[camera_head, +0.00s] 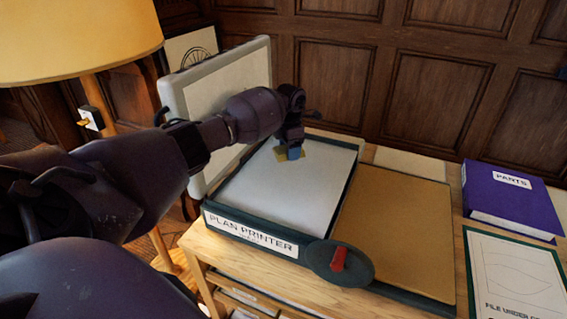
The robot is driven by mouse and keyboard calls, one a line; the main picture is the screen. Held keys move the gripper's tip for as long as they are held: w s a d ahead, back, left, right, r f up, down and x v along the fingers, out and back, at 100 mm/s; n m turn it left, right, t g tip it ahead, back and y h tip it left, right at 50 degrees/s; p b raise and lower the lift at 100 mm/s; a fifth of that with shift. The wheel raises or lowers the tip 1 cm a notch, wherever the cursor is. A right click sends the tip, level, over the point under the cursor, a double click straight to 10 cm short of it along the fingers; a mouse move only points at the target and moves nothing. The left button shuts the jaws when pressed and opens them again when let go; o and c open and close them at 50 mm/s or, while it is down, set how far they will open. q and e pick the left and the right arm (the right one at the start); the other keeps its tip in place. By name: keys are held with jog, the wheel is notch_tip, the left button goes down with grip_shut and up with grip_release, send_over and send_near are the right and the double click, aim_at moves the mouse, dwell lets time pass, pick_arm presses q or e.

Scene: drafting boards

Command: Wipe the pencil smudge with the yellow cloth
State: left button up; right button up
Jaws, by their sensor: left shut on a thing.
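My left gripper (294,150) reaches in from the left over the white sheet (285,192) in the left half of the dark green tray labelled "PLAN PRINTER" (250,232). It points down and is shut on the small yellow cloth (281,156), which shows around its fingertips near the far end of the sheet. The cloth looks to be at the sheet surface; I cannot tell if it presses on it. I see no pencil smudge; it may be under the cloth or too faint. My right gripper is not in view.
A tan panel (395,225) fills the tray's right half. A red switch (338,259) on a dark disc is at the front. A pale upright panel (222,100) stands behind my arm. A purple book (510,197) and framed sheet (515,275) lie right. A lamp (75,40) stands left.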

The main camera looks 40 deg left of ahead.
pick_arm(q)
jog(key=shift+r+p, duration=0.45)
jog(key=shift+r, duration=0.75)
